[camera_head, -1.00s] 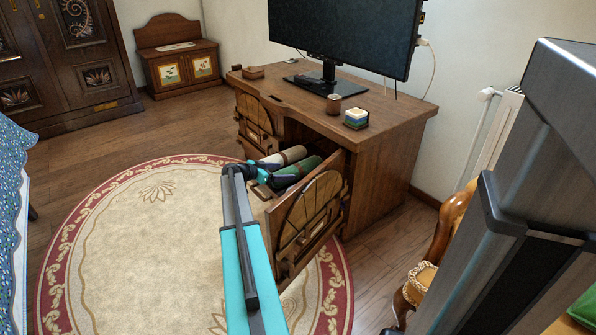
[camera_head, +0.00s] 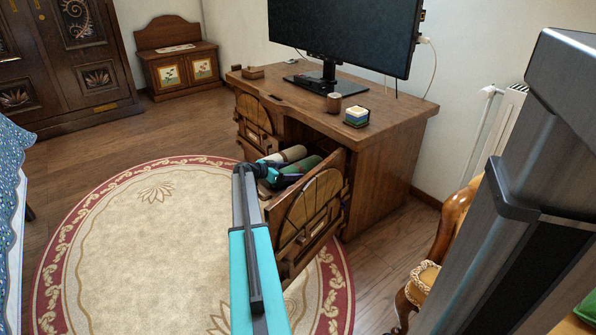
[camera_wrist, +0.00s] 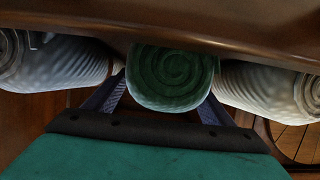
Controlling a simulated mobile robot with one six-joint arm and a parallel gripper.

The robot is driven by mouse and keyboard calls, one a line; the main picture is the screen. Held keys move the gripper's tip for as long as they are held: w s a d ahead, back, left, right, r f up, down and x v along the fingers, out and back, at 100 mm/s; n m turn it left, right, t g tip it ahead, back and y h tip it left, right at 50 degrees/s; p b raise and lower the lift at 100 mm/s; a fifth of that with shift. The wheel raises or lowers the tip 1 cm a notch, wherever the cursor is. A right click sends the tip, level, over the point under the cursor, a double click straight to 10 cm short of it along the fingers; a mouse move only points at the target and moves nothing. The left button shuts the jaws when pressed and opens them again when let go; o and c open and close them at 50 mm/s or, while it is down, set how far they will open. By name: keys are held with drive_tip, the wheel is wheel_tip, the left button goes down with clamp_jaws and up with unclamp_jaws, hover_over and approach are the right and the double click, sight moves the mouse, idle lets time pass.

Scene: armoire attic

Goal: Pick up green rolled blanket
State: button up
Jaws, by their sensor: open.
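The green rolled blanket (camera_wrist: 172,75) shows its spiral end in the middle of the wrist view, between two pale rolls. In the head view the green roll (camera_head: 303,164) lies inside the desk's open lower compartment, partly hidden by my arm. My gripper (camera_wrist: 165,100) is open, with one finger on each side of the green roll's near end in the wrist view. Whether the fingers touch the roll cannot be told. In the head view my gripper (camera_head: 290,179) reaches into the compartment.
A whitish roll (camera_wrist: 58,62) lies left of the green one and another (camera_wrist: 268,88) right of it. A wooden edge runs close above the rolls. The desk (camera_head: 385,125) holds a monitor (camera_head: 345,35).

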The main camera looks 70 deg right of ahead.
idle(0.4)
drive_tip(key=c, duration=1.4)
drive_tip(key=shift+r, duration=0.15)
